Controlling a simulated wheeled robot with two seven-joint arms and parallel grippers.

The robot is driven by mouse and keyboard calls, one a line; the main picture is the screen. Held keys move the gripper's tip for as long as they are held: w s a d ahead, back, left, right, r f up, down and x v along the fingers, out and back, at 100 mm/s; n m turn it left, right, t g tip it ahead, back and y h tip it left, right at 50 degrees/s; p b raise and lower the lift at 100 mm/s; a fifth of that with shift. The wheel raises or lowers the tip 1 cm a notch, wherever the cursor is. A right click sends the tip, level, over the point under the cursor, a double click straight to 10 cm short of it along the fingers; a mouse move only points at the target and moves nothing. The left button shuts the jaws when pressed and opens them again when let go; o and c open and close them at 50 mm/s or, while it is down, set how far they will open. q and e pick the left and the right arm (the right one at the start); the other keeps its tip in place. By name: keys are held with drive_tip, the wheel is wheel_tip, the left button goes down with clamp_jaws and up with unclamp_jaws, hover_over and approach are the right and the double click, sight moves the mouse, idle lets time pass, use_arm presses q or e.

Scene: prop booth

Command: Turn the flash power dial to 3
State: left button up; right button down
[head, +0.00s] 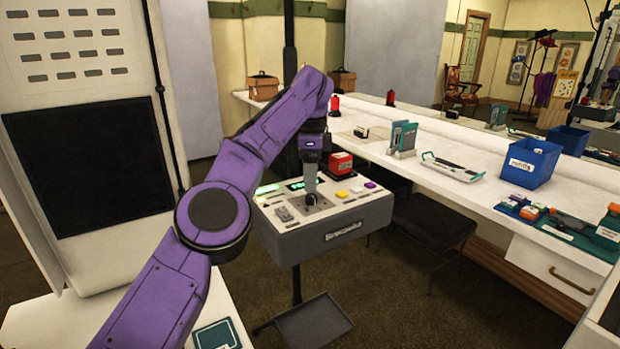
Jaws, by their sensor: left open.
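A pale control box (346,218) with a dark grey front stands on a thin post in the middle of the head view. Its top carries a lit green display, a grey switch (284,213), coloured buttons and a dark round dial (317,203). My left gripper (312,196) points down at the dial from above, its tips at or just over it. The gripper is open. The tips are small and hide much of the dial, so its setting and any contact cannot be told. My right gripper is not in view.
A red-topped block (339,163) sits at the box's back edge. A long white counter (450,200) to the right holds a blue bin (529,162), a clipboard (452,167) and teal books (403,137). A dark stool (432,221) stands below. A grey tray (313,322) is under the box.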

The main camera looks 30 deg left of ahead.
sight(311, 195)
use_arm(q)
wheel_tip(311, 195, up, 6)
drive_tip(key=p, duration=0.3)
drive_tip(key=shift+p, duration=0.35)
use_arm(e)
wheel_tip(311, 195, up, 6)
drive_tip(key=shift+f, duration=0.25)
